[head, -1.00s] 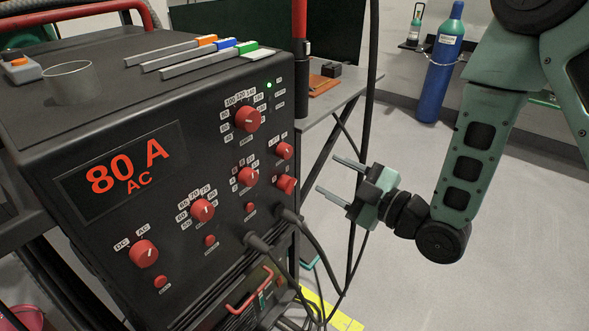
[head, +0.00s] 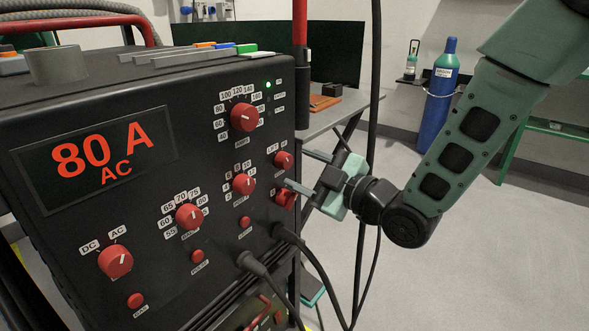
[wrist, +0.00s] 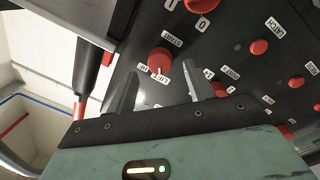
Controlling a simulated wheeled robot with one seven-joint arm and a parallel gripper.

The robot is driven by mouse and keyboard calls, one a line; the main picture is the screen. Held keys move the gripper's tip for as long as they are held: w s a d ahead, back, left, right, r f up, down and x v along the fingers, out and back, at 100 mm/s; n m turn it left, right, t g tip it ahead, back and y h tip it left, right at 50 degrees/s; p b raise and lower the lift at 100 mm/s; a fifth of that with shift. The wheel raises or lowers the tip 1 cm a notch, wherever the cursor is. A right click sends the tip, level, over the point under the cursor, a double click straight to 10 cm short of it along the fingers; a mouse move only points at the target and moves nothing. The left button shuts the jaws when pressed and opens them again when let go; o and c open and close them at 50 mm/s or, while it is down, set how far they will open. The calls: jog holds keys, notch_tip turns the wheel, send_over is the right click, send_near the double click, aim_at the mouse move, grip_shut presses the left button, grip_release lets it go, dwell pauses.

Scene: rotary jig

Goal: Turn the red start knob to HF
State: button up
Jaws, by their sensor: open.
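The red start knob (head: 283,160) is at the right edge of the black welder's front panel, with a LIFT label at its upper left. In the wrist view the start knob (wrist: 160,61) has START, LIFT and HF labels around it. Its white mark appears to face LIFT, but it is small. My gripper (head: 296,168) is open and empty, its fingers pointing at the panel's right edge. In the wrist view my gripper (wrist: 160,72) has its fingertips on either side of the knob's line; I cannot tell whether they touch it.
Another red knob (head: 285,199) sits just below, close to the lower finger. The current knob (head: 245,117) and other red knobs share the panel. Cables (head: 300,250) plug in below, and a black hose (head: 372,100) hangs beside my wrist. Open floor lies at right.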

aim_at(284, 161)
jog(key=shift+x, duration=1.5)
jog(key=shift+c, duration=0.3)
jog(key=c, duration=0.9)
jog(key=shift+m, duration=0.4)
jog(key=m+p, duration=0.1)
jog(key=m, duration=0.4)
jog(key=shift+r+m, duration=0.1)
jog(key=shift+m, duration=0.2)
jog(key=m+g+p, duration=0.1)
jog(key=m+p, duration=0.1)
jog(key=m, duration=0.3)
jog(key=shift+d+p, duration=0.1)
jog(key=shift+p, duration=0.2)
